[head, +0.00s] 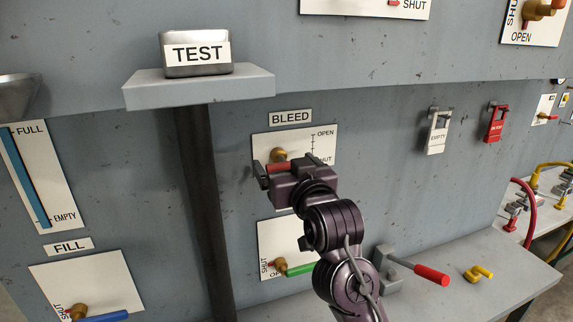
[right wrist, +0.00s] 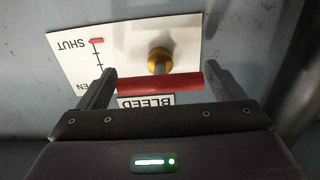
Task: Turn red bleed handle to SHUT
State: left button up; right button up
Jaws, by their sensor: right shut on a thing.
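The red bleed handle (head: 279,167) is a short bar on a brass hub (head: 278,155), in front of a white plate (head: 323,146) under the BLEED label. In the right wrist view the bar (right wrist: 160,84) lies roughly level, and a stem joins it to the hub. My right gripper (head: 285,168) is shut on the bar, one finger at each end. The plate's scale has OPEN at the top and SHUT at the bottom; SHUT has a red mark (right wrist: 97,41). The bar stands out from the plate, so its exact scale reading is unclear. My left gripper is not in view.
A shelf (head: 200,90) with a TEST box (head: 196,54) is up left, above a dark post (head: 205,210). A green handle (head: 300,269) sits below my gripper. A red-tipped lever (head: 430,275) and yellow piece (head: 478,273) are on the bench at right.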

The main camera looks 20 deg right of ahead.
jog(key=shift+f, duration=0.15)
jog(key=o, duration=0.7)
jog(key=shift+o, duration=0.2)
jog(key=shift+s, duration=0.35)
jog(key=s+b, duration=0.2)
jog(key=s, duration=0.5)
jog(key=shift+d, duration=0.15)
